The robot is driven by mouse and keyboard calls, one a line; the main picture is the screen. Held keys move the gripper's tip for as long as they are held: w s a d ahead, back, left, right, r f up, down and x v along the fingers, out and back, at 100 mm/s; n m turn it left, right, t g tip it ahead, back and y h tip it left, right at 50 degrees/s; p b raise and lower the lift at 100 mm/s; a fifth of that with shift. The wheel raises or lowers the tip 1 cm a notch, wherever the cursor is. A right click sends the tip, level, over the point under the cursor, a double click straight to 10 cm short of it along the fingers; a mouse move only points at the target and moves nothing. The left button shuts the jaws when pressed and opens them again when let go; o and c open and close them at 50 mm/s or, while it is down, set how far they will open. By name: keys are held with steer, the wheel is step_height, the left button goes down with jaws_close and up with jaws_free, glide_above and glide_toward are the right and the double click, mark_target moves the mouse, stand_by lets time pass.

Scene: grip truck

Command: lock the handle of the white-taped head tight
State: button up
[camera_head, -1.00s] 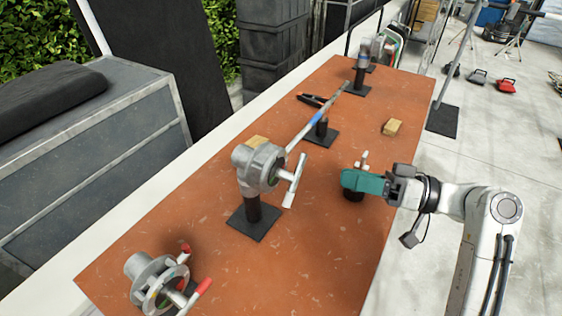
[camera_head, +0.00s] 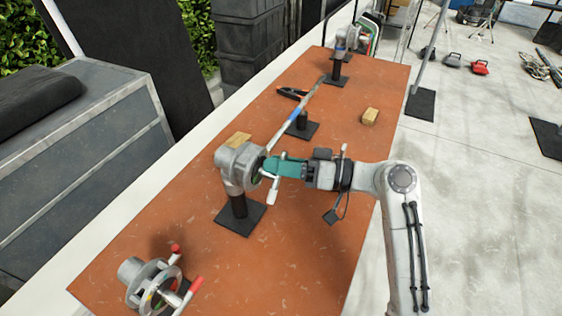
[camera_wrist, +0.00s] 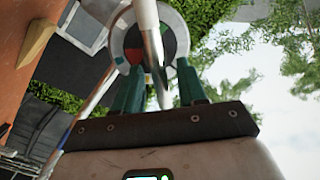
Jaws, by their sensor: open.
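The grey grip head (camera_head: 231,165) stands on a black post and square base at the middle of the table. Its T-handle (camera_head: 272,194) has a white lower end and faces right, toward me. My gripper (camera_head: 269,166), with teal fingers, is at this handle and partly hides it. In the wrist view the open fingers (camera_wrist: 158,74) point at the head's round face (camera_wrist: 128,45), which has red and dark sectors. The pale handle bar (camera_wrist: 148,28) runs lengthwise between the fingers. I cannot tell whether either finger touches it.
A second head with red-tipped handles (camera_head: 155,285) lies at the near left of the orange table (camera_head: 180,215). A long rod (camera_head: 296,112) runs behind my gripper past a small stand (camera_head: 302,127). A wooden block (camera_head: 370,116) lies at the right. Another head (camera_head: 343,40) stands at the far end.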

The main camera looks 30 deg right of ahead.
steer(key=shift+c, duration=0.5)
jaws_close()
steer(key=m, duration=0.2)
steer(key=f+m, duration=0.1)
steer(key=m, duration=0.1)
steer(key=shift+w+d+t+y, duration=0.2)
steer(key=shift+t+y, duration=0.1)
steer(key=shift+t, duration=0.1)
steer(key=shift+d+f+m+t+p, duration=0.1)
steer(key=shift+f+m+t+p, duration=0.15)
steer(key=shift+m, duration=0.9)
steer(key=shift+f+m+t+p, duration=0.1)
steer(key=shift+m+t+p, duration=0.2)
steer(key=shift+m, duration=0.85)
